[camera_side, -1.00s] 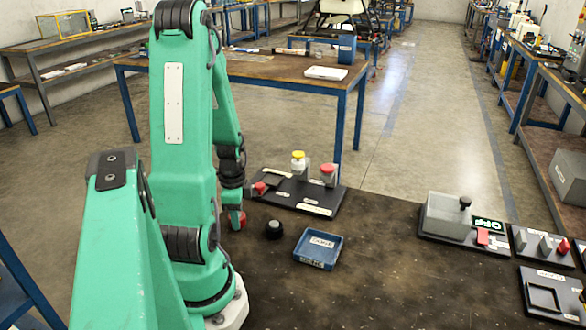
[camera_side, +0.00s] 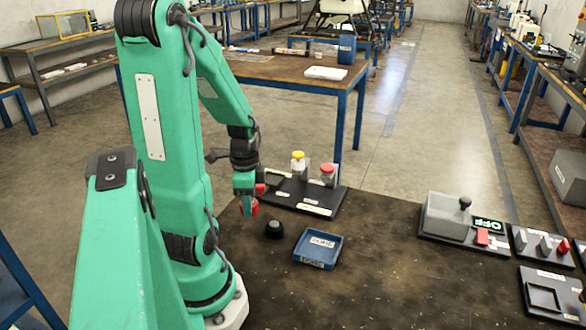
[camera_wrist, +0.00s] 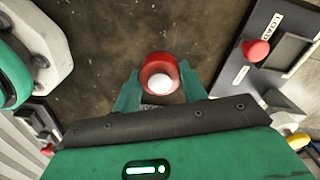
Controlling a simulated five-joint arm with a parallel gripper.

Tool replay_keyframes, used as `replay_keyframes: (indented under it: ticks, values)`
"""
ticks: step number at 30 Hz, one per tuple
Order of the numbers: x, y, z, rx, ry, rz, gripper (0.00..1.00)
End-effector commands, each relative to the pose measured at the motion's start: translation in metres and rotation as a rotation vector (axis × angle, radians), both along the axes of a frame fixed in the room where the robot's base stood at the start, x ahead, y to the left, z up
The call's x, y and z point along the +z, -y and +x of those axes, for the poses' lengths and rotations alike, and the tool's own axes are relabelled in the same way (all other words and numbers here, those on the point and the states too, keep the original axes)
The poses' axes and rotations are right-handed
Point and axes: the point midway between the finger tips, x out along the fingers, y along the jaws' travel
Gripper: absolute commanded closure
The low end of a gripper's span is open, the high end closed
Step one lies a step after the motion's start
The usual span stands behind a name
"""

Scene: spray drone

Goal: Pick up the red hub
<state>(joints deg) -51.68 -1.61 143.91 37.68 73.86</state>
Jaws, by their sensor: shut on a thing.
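The red hub (camera_side: 251,209) is a small red round piece. In the wrist view the red hub (camera_wrist: 147,72) shows a pale white centre and sits between two green fingers. My gripper (camera_side: 248,198) points down and is shut on the hub; it also shows in the wrist view (camera_wrist: 160,88). The hub appears held above the dark tabletop, though the exact gap is hard to tell.
A black board (camera_side: 310,207) with yellow-topped and red-topped posts and a red knob stands just behind my gripper. A black round knob (camera_side: 273,230) and blue tray (camera_side: 318,262) are in front. A grey lever box (camera_side: 446,215) stands right. The table's middle is clear.

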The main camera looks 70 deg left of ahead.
Motion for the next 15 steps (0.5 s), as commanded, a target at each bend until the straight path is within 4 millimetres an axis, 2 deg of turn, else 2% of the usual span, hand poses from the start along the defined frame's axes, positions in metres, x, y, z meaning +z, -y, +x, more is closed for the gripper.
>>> replay_keyframes:
  ticks: [6,15]
  values:
    - [0.019,0.026,0.017,-0.005,0.002,0.002,0.84]
    - [0.035,0.049,0.03,-0.002,0.001,0.001,0.84]
